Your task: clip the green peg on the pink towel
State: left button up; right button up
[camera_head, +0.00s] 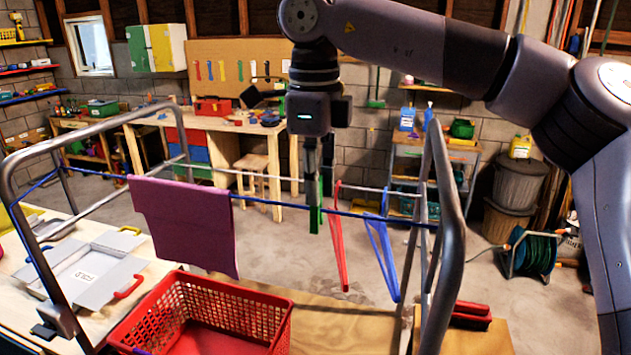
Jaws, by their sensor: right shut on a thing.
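The pink towel (188,222), purplish pink in this light, hangs folded over the blue line of the drying rack at the left. My right gripper (319,195) points straight down and is shut on the green peg (315,220). The peg is upright at the height of the blue line, well to the right of the towel and apart from it. I cannot tell whether the peg touches the line. My left gripper is not in view.
A red hanger (339,240) and a blue hanger (385,255) hang on the line to the right of the peg. The rack's metal frame (447,235) stands at the right. A red basket (160,330) is below the towel. The line between towel and peg is clear.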

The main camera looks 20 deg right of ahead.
jog(key=shift+r, duration=0.15)
grip_shut()
jog(key=shift+r+p, duration=1.3)
jog(key=shift+r, duration=0.1)
jog(key=shift+r+p, duration=0.5)
jog(key=shift+r, duration=0.7)
